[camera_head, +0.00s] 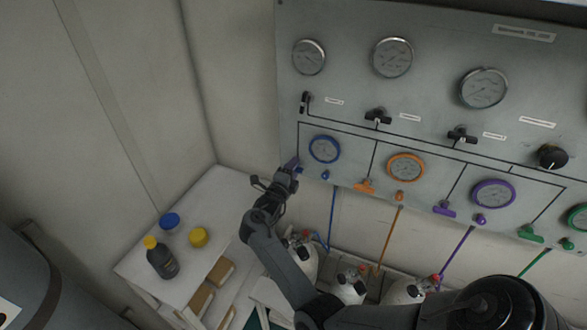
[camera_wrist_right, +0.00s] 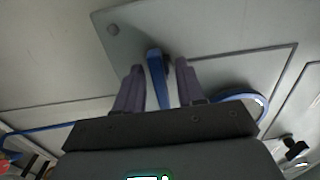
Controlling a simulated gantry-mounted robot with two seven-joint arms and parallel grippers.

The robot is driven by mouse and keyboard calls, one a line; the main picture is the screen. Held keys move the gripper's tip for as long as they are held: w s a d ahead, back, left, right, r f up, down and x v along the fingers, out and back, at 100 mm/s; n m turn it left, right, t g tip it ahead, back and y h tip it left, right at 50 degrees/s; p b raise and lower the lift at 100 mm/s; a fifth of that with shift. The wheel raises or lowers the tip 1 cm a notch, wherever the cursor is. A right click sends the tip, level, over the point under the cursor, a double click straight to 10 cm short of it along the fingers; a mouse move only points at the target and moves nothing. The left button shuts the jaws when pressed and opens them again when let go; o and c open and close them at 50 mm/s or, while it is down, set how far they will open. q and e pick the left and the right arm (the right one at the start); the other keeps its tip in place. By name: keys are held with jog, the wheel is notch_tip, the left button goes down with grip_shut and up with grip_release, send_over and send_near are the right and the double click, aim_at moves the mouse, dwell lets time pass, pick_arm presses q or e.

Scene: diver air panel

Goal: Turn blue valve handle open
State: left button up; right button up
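The blue valve handle (camera_wrist_right: 157,82) stands between the two fingers of my right gripper (camera_wrist_right: 159,88) in the right wrist view. Narrow gaps show beside the handle, so the fingers look open around it and not closed on it. In the head view my right gripper (camera_head: 287,172) is at the lower left of the grey panel (camera_head: 350,105), and the blue handle (camera_head: 297,162) shows just at its tip, partly hidden. The blue-rimmed gauge (camera_head: 324,149) is just right of the gripper. My left gripper is not in view.
Orange (camera_head: 364,186), purple (camera_head: 444,208) and green (camera_head: 531,234) handles run along the panel to the right. White cylinders (camera_head: 349,287) stand below my right arm. A white shelf (camera_head: 203,215) at left holds a dark bottle (camera_head: 162,260) and blue and yellow items.

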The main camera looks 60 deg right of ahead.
jog(key=shift+c, duration=0.2)
grip_shut()
